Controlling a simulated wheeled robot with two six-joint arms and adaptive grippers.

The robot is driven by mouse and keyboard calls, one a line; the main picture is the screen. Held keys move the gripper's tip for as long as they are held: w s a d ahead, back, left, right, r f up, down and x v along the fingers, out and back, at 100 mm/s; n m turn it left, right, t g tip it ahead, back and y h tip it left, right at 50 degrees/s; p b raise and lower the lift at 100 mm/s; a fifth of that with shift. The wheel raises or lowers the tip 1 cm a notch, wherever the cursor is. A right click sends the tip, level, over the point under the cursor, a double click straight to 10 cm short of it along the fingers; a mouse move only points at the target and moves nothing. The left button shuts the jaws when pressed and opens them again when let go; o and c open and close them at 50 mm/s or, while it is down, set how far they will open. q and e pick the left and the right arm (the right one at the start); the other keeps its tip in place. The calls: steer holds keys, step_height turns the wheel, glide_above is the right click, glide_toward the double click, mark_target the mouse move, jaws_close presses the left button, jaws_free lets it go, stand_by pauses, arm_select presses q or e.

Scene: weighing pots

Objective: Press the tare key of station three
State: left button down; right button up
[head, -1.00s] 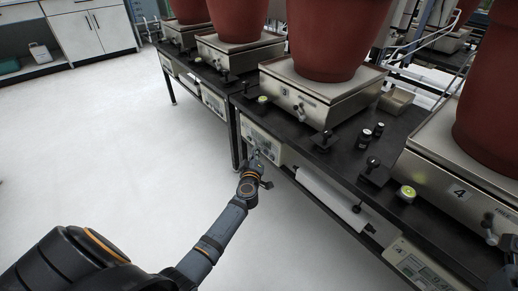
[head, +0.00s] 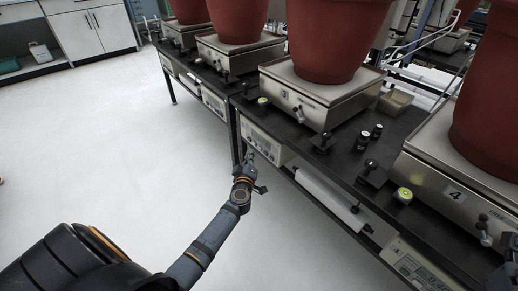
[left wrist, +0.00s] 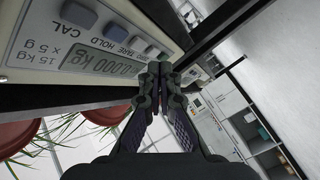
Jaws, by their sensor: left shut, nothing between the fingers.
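Station three's pot scale (head: 310,95), marked 3, stands on the black bench and bears a red-brown pot (head: 335,45). Its control panel (head: 268,146) is on the bench front below. My left gripper (head: 248,156) is shut and empty, with its tips close to the left part of this panel. The left wrist view shows a panel tilted, with a display (left wrist: 100,65) reading about 0.000 kg and a row of grey-blue keys (left wrist: 115,32) labelled CAL, HOLD, TARE and one more. The shut fingertips (left wrist: 158,74) are by the row's right end; contact cannot be told. My right gripper is not in view.
Station four's scale (head: 440,180) and its panel (head: 412,265) are to the right. Other scales with pots stand further left along the benches. A black knob (head: 322,142) and small bottles (head: 364,139) are on the bench top. The white floor (head: 110,140) at left is clear.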

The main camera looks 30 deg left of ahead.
arm_select(q)
steer(key=s, duration=0.1)
steer(key=s+a, duration=0.1)
steer(key=s+p, duration=0.1)
steer(key=shift+s+a, duration=0.25)
steer(key=shift+s, duration=0.05)
stand_by(0.6)
